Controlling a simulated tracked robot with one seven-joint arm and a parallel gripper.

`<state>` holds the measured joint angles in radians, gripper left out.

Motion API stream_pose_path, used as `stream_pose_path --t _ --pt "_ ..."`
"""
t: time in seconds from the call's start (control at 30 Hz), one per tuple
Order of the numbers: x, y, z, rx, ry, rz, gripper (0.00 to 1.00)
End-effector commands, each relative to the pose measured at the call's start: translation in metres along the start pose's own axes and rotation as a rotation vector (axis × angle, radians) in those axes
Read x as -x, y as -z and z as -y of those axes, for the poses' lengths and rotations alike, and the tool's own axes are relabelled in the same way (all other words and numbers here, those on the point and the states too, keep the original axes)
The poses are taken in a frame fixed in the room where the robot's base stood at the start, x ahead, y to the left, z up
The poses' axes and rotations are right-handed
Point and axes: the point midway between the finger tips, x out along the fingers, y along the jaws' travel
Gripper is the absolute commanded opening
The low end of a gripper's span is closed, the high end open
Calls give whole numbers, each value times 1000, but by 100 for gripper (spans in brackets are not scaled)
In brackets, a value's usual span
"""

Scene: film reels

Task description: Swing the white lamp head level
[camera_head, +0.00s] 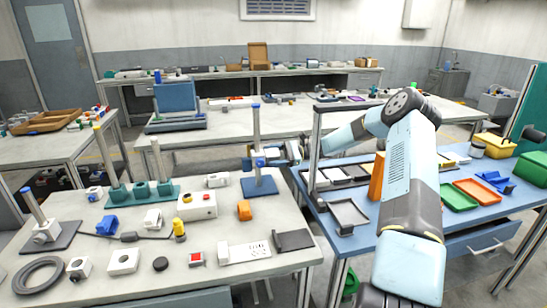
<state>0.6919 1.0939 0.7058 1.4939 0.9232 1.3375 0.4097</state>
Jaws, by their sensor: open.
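A stand near the right end of the left worktable has a blue base plate (260,186) and an upright grey post (256,128) with a blue top. Small blue and white parts sit around the post at mid-height. My gripper (274,157) reaches in from the right at that height, beside the post. It is open, but its fingertips are small and partly merge with these parts. I cannot tell whether it touches them. A second stand at far left has a tilted post, a white block (46,231) and a dark base. No white lamp head can be picked out with certainty.
A grey upright frame (315,140) stands just right of the gripper, close to my arm. Trays (348,215) lie on the blue table.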

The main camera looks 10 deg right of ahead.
Motion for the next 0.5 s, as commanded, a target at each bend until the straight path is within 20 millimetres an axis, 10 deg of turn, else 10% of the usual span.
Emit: stream_pose_path --t 0.23,0.5 --pt "0 0 0 0 0 0 72" --pt "0 0 0 0 0 -1 46"
